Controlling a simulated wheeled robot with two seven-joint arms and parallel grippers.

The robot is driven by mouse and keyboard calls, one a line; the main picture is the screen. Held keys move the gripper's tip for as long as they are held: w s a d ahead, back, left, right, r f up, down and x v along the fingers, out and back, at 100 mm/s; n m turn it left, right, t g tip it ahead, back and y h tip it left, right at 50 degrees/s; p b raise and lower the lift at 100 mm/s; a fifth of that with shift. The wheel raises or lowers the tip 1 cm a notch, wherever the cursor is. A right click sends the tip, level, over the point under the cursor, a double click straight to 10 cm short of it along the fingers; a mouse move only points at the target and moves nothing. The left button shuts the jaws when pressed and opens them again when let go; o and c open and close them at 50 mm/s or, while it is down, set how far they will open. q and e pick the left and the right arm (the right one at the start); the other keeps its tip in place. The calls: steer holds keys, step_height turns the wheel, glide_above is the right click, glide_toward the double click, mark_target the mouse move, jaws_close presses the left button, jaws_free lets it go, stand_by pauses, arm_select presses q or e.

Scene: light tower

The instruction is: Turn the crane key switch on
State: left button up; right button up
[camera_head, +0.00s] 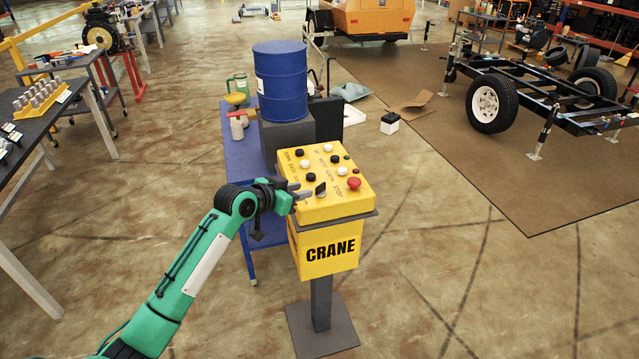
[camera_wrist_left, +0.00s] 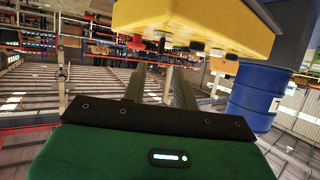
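The yellow crane control box (camera_head: 315,206) stands on a grey post, with its button panel facing up. A black key switch (camera_head: 320,188) sticks up near the panel's front left part. My left gripper (camera_head: 302,193) is at the left edge of the box, just left of the key switch. In the left wrist view its two fingers (camera_wrist_left: 160,86) are apart with nothing between them, and the box (camera_wrist_left: 200,22) shows upside down beyond them. I cannot tell whether a finger touches the box. My right gripper is not in view.
Black and white buttons and a red stop button (camera_head: 354,183) share the panel. A blue table (camera_head: 240,152) and blue barrel (camera_head: 281,82) stand behind the box. A dark workbench (camera_head: 50,118) is at left. Open floor lies to the right and in front.

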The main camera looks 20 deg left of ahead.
mark_target(318, 187)
arm_select(q)
steer(key=p+x, duration=0.1)
steer(key=x, duration=0.4)
steer(key=shift+w+d+f, duration=0.1)
steer(key=shift+w+d, duration=0.05)
steer(key=shift+w, duration=0.2)
steer(key=shift+x, duration=0.9)
steer(key=shift+w+f+p, duration=0.15)
steer(key=shift+f+p, duration=0.05)
steer(key=shift+p, duration=0.1)
steer(key=shift+w+f, duration=0.1)
jaws_close()
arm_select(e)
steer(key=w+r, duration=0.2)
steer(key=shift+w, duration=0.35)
